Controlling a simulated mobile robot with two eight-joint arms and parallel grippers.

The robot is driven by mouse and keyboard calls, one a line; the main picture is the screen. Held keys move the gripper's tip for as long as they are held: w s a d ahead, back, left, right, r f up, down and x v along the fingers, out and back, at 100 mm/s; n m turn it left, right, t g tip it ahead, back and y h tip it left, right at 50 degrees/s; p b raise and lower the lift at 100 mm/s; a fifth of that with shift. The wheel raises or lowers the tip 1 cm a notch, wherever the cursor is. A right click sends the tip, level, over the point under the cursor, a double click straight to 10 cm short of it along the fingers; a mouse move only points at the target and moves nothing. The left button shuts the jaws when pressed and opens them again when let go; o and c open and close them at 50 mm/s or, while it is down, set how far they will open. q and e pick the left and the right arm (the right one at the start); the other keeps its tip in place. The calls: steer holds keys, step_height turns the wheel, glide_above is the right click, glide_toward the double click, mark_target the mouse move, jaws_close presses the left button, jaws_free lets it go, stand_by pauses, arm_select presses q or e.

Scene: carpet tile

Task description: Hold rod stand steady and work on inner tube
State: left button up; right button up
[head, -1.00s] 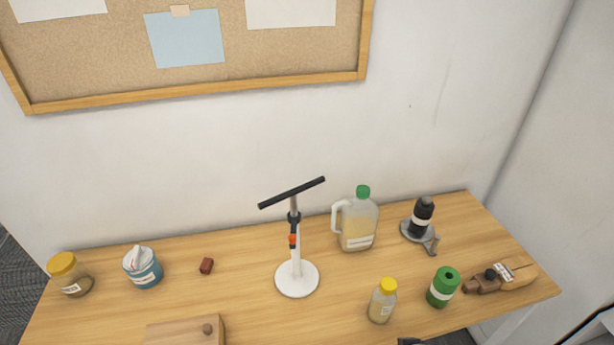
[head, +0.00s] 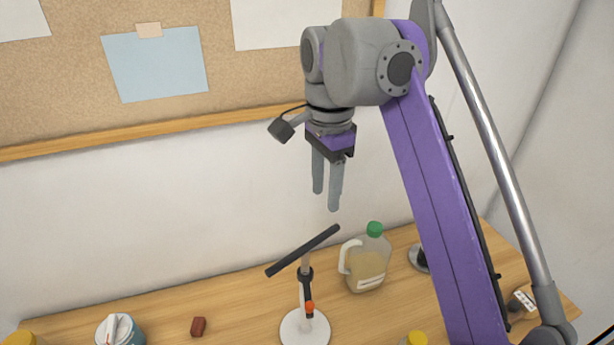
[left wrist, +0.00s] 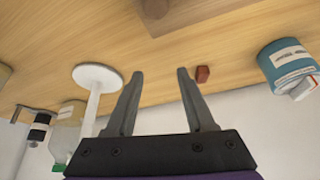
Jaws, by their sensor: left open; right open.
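The rod stand has a round white base (head: 304,329), an upright tube with a dark collar and an orange-red part, and a black crossbar (head: 303,251) on top. It stands upright on the wooden table. My right gripper (head: 326,202) is open and empty, pointing down above the crossbar and apart from it. In the left wrist view the stand's white base (left wrist: 98,76) shows left of my left gripper (left wrist: 158,75), which is open and empty. My left gripper is not in the head view. I cannot make out the inner tube separately from the upright.
A green-capped jug (head: 367,265) stands close right of the stand. A small red-brown block (head: 198,326) and a blue tub (left wrist: 287,62) lie to the left. A corkboard hangs on the wall behind.

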arm_select(q)
steer(key=shift+o, duration=0.5)
steer(key=w+d+n+t+y, duration=0.2)
steer(key=w+d+t+y, duration=0.1)
steer(key=w+d+y, duration=0.4)
steer(key=w+d+r+n+t, duration=0.1)
steer(key=d+r+n+t, duration=0.2)
steer(key=d, duration=0.4)
steer(key=d+r+t, duration=0.3)
steer(key=d+t, duration=0.2)
steer(key=d, duration=0.2)
steer(key=x, duration=1)
steer(key=shift+w+a+r+y, duration=0.2)
steer(key=shift+w+a+y, duration=0.05)
steer(key=shift+a+y, duration=0.05)
arm_select(e)
steer(key=shift+s+r, duration=0.25)
arm_select(q)
jaws_close()
